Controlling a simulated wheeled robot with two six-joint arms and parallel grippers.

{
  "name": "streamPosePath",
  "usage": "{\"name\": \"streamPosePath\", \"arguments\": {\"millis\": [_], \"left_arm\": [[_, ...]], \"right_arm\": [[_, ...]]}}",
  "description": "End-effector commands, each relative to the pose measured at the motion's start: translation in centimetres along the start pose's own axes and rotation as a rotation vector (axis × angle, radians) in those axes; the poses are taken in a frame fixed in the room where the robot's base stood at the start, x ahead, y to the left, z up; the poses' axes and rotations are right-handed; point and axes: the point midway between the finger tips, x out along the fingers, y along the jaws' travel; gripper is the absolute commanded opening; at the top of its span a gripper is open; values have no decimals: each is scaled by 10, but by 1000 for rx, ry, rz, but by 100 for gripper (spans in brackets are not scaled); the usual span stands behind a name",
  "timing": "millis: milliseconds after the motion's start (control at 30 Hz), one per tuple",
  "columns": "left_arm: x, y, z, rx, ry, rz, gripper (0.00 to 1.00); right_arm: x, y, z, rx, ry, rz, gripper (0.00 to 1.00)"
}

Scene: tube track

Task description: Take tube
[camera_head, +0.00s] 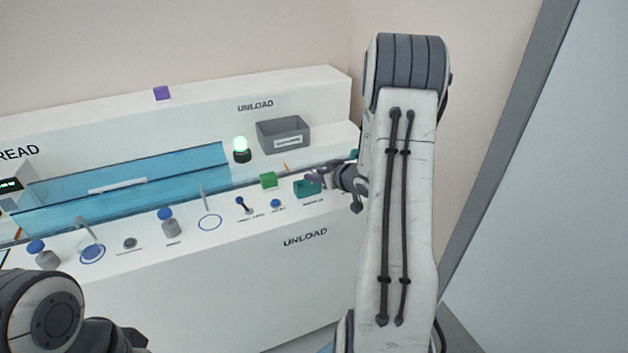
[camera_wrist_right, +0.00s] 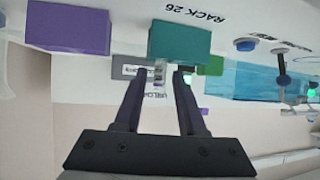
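A clear tube (camera_wrist_right: 160,74) shows faintly beside a teal rack block (camera_wrist_right: 180,40) in the right wrist view, which is upside down. The teal rack also shows in the head view (camera_head: 305,189) at the right end of the white counter. My right gripper (camera_wrist_right: 160,73) is open, with its two dark fingers apart and the tube between them. I cannot tell whether they touch it. In the head view the right gripper (camera_head: 318,175) is small, at the teal rack and partly behind my arm. Only part of my left arm shows at the lower left; its gripper is not visible.
A purple block (camera_wrist_right: 68,28) is beside the teal rack. A green block (camera_head: 268,181), a lever (camera_head: 243,205) and a blue button (camera_head: 277,204) stand to the left. A grey bin (camera_head: 284,135) and a lit green lamp (camera_head: 241,149) are behind. A blue trough (camera_head: 120,190) spans the left.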

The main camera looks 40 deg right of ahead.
Motion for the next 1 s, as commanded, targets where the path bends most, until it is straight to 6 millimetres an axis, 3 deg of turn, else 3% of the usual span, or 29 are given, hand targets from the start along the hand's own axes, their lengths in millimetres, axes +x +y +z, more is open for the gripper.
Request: {"name": "streamPosePath", "arguments": {"millis": [233, 267, 333, 367, 633, 1000], "left_arm": [[0, 0, 0, 0, 0, 0, 50], [0, 0, 0, 0, 0, 0, 50], [0, 0, 0, 0, 0, 0, 50], [0, 0, 0, 0, 0, 0, 50], [-4, 0, 0, 0, 0, 0, 50], [-29, 2, -2, 0, 0, 0, 50]], "right_arm": [[0, 0, 0, 0, 0, 0, 40], [0, 0, 0, 0, -1, 0, 32], [0, 0, 0, 0, -1, 0, 6], [0, 0, 0, 0, -1, 0, 0], [-2, 0, -3, 0, 0, 0, 0], [-14, 0, -26, 0, -1, 0, 0]]}}
